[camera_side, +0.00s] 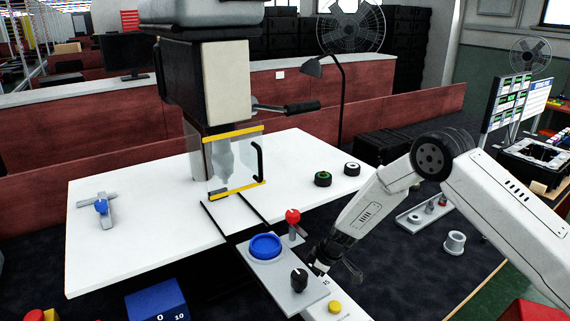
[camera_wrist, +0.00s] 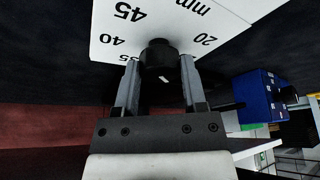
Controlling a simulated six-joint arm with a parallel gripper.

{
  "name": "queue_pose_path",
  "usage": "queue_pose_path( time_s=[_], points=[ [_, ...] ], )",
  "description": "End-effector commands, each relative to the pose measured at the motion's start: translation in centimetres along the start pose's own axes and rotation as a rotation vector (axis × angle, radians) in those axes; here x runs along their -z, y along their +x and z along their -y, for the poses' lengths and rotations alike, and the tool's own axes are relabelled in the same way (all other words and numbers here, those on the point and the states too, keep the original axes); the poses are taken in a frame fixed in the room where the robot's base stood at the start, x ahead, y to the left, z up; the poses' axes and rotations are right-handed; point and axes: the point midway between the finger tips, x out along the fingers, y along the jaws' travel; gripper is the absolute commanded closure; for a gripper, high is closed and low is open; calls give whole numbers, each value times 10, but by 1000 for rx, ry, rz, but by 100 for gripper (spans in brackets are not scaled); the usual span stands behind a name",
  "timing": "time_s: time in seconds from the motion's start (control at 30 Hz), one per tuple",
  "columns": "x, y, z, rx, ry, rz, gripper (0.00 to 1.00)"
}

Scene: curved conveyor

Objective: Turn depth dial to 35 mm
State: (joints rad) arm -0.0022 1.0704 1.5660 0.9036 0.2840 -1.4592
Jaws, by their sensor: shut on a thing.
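The depth dial is a black round knob (camera_wrist: 158,54) on a white scale plate (camera_wrist: 112,22) in the wrist view. The plate carries 45, 40, a partly cut 35, 20 and "mm". A short white mark shows on the knob's near side; the scale there is hidden, so I cannot tell the setting. My gripper (camera_wrist: 161,68) is shut on the knob, one finger on each side. In the side view my gripper (camera_side: 320,265) is low at the front, beside a printed 15. A black knob (camera_side: 299,279) stands just left of it; I cannot tell if it is the dial.
Close by are a blue round button (camera_side: 265,246), a red-topped lever (camera_side: 293,217) and a yellow button (camera_side: 334,307). A blue box (camera_side: 157,300) stands at the front left. The machine's clear guard (camera_side: 236,163) is behind. The white table's left part is mostly clear.

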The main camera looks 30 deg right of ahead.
Motion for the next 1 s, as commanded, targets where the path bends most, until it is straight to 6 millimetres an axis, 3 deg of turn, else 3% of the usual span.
queue_pose_path(
  time_s=[0.4,1.0],
  points=[
    [1,0,2,-77,184,0,100],
    [1,0,3,-138,327,-2,100]
  ],
)
